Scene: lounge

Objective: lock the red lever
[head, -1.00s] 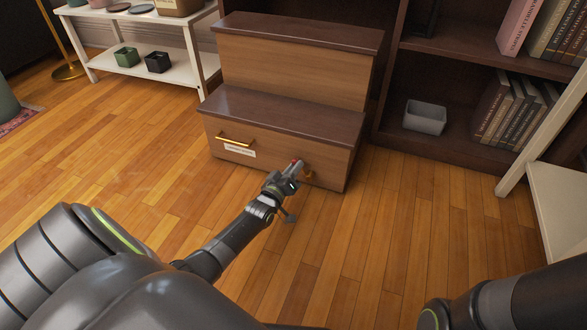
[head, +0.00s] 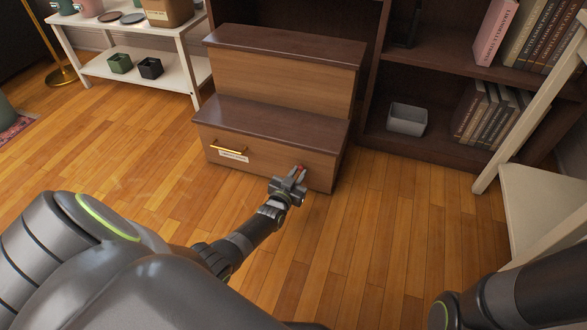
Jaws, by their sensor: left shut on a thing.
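The red lever (head: 301,168) shows as a small red piece on the front of the wooden step unit's lower drawer (head: 270,165), near its right end. My left gripper (head: 297,174) is at the lever and shut on it. The gripper hides most of the lever and its mount, so I cannot tell the lever's exact angle. The drawer front looks flush with the unit. My right arm (head: 500,300) is at the lower right, and its gripper is out of view.
A gold handle (head: 228,148) and a white label (head: 233,156) are on the drawer's left part. A dark bookshelf (head: 440,148) with a grey bin (head: 407,119) stands to the right. A white shelf (head: 180,76) is at the back left. The wooden floor (head: 385,220) in front is clear.

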